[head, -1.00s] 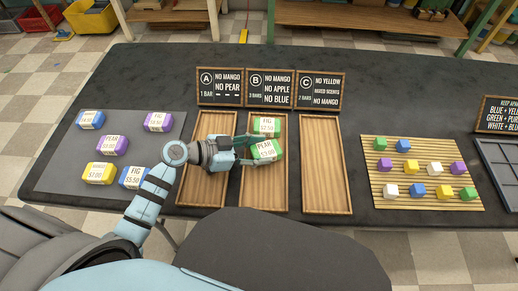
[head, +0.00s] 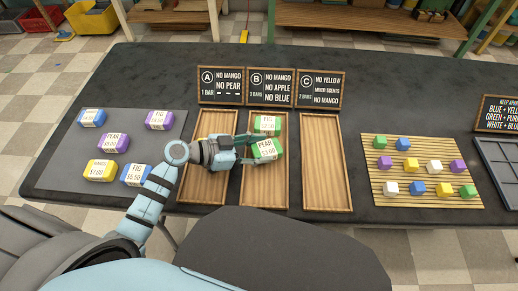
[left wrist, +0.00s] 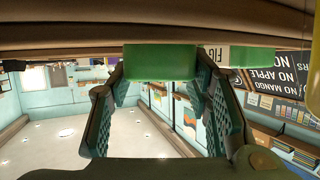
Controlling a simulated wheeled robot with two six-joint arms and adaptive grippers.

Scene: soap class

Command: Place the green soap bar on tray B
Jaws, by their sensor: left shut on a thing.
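My left gripper (head: 248,150) is shut on a green soap bar (head: 267,157) labelled PEAR, over the front half of tray B (head: 264,196). In the left wrist view the bar (left wrist: 160,63) sits between the two fingers of the gripper (left wrist: 163,85), close against the brown tray surface. I cannot tell whether it touches the tray floor. A second green bar (head: 266,131), labelled FIG, lies in tray B just behind the held one. It also shows in the left wrist view (left wrist: 252,56). My right gripper is not in view.
Tray A (head: 205,190) and tray C (head: 321,160) are empty. Sign B (head: 270,87) stands behind tray B, reading no mango, no apple, no blue. A grey mat (head: 70,155) at left holds several blue, purple and yellow bars. A slatted board (head: 420,175) with colored cubes lies right.

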